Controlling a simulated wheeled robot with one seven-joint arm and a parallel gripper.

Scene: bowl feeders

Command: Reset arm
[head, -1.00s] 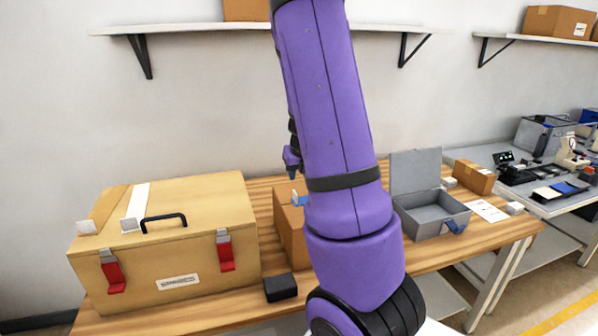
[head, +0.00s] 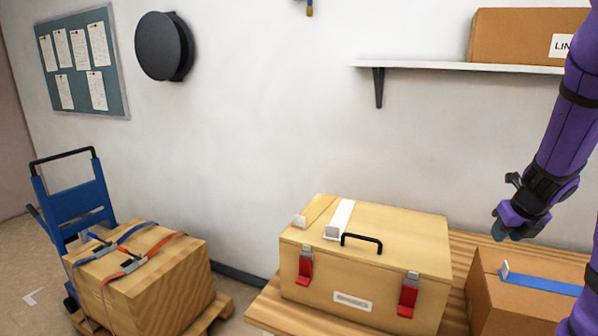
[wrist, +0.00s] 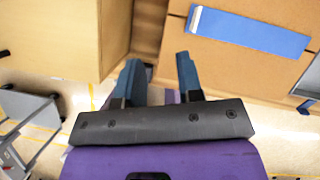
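My gripper (head: 503,232) hangs from the purple arm at the right of the head view, above the wooden table and between the latched case and the cardboard box. In the wrist view my gripper (wrist: 158,75) shows two blue fingers spread apart with nothing between them. The tan case (head: 345,270), with a black handle and two red latches, is closed on the table. The cardboard box (head: 490,300) has a blue strap (head: 545,284) on top; both also show in the wrist view, where the strap (wrist: 250,32) lies ahead and right of the fingers.
A wooden crate (head: 150,275) with blue and red straps stands on a pallet by a blue hand truck (head: 75,205) at the left. A wall shelf (head: 440,66) holds a carton (head: 520,35) above the table. The wall space over the case is clear.

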